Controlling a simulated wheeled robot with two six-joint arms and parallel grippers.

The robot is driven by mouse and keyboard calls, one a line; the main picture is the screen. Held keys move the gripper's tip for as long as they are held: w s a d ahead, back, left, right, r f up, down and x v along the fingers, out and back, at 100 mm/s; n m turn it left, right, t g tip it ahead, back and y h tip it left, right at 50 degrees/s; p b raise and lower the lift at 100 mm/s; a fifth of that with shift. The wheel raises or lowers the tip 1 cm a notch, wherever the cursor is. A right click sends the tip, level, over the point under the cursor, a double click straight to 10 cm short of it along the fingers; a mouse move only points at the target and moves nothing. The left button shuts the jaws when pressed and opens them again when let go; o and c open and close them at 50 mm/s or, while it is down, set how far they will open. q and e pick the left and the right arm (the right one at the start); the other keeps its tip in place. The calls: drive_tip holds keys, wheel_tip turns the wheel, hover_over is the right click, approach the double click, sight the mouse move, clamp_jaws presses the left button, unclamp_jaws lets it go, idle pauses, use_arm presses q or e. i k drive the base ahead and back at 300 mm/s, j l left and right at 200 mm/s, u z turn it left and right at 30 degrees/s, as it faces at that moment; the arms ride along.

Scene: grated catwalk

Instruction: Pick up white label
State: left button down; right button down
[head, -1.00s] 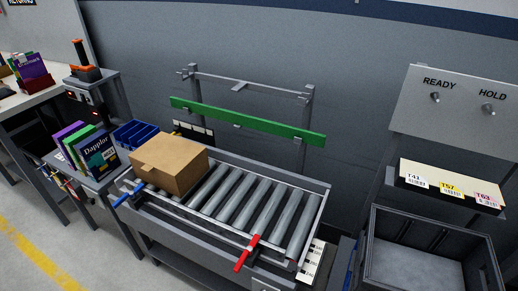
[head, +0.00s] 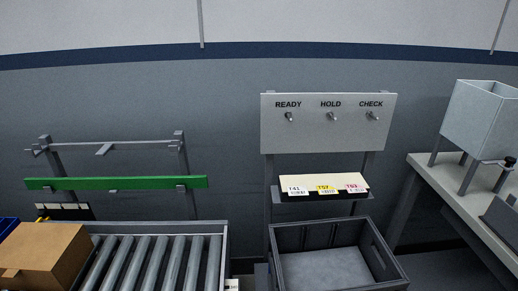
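The white label (head: 296,191), marked T41, sits at the left end of a small dark shelf (head: 324,196) under the READY/HOLD/CHECK board. A yellow label (head: 326,190), T57, is in the middle of the shelf. A pink label (head: 354,189), its print hard to read here, is at the right end. A cream panel stands behind the labels. Neither of my grippers shows in the head view.
A dark open bin (head: 338,262) stands below the shelf. A roller conveyor (head: 150,262) with a cardboard box (head: 45,256) is at the left, under a green bar (head: 116,183). A table (head: 470,196) with a grey hopper (head: 482,116) is at the right. Three pegs stick out from the board (head: 328,136).

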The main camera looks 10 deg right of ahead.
sight(302, 190)
drive_tip(key=u, duration=1.45)
drive_tip(key=z, duration=2.1)
drive_tip(key=i+l, duration=0.15)
drive_tip(key=l, duration=0.25)
drive_tip(key=i+l+u, duration=0.1)
drive_tip(key=l, duration=0.25)
drive_tip(key=i+l, duration=0.2)
drive_tip(key=l, duration=0.2)
drive_tip(key=i+l+u, duration=0.1)
drive_tip(key=l, duration=0.3)
drive_tip(key=i+l, duration=0.15)
drive_tip(key=l, duration=0.25)
drive_tip(key=j+u, duration=0.05)
